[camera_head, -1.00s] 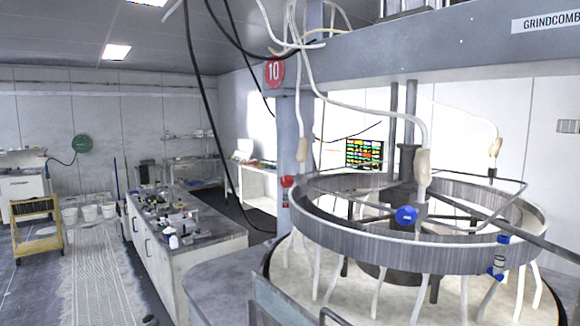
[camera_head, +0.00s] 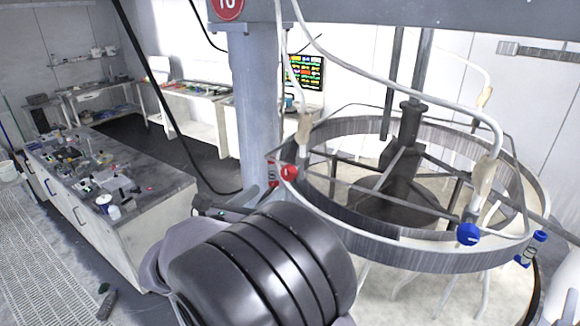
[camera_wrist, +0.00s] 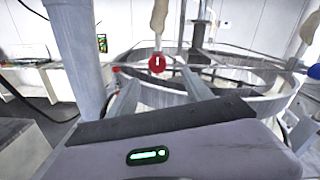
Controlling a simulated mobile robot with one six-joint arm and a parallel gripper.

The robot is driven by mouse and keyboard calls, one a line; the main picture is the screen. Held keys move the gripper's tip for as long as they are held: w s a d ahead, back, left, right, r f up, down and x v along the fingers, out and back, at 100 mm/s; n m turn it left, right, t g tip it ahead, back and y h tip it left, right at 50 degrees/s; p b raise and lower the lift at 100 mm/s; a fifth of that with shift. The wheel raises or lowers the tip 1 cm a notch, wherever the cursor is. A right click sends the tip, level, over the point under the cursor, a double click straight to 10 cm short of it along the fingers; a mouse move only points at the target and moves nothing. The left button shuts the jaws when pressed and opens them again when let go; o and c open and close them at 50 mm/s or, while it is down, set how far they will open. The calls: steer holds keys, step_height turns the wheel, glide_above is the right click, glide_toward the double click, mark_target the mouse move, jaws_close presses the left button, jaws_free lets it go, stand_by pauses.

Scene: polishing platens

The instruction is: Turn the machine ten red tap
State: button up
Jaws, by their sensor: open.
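The red tap (camera_head: 289,172) sits on the outer rim of the big ring (camera_head: 385,250) of the polishing machine, on its left side near the grey column. In the wrist view the red tap (camera_wrist: 157,63) is near the centre, beyond my fingers, with a small pale mark on its face. My gripper (camera_wrist: 157,80) is open, its two fingers pointing toward the tap with a gap between them. No contact with the tap shows. In the head view my dark arm link hides most of the gripper. The sign with number 10 (camera_head: 228,6) is cut off at the top.
The grey column (camera_head: 250,110) stands just left of the tap. A blue tap (camera_head: 468,234) is on the ring's front, and another blue tap (camera_head: 538,238) is farther right. White hoses (camera_head: 400,95) hang above the ring. A cluttered bench (camera_head: 130,190) stands at left.

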mark_target(286, 176)
steer(key=p+x, duration=0.1)
steer(key=x, duration=1.1)
steer(key=shift+w+a, duration=0.15)
steer(key=shift+w, duration=0.15)
steer(key=shift+s, duration=0.1)
steer(key=shift+f, duration=0.1)
jaws_close()
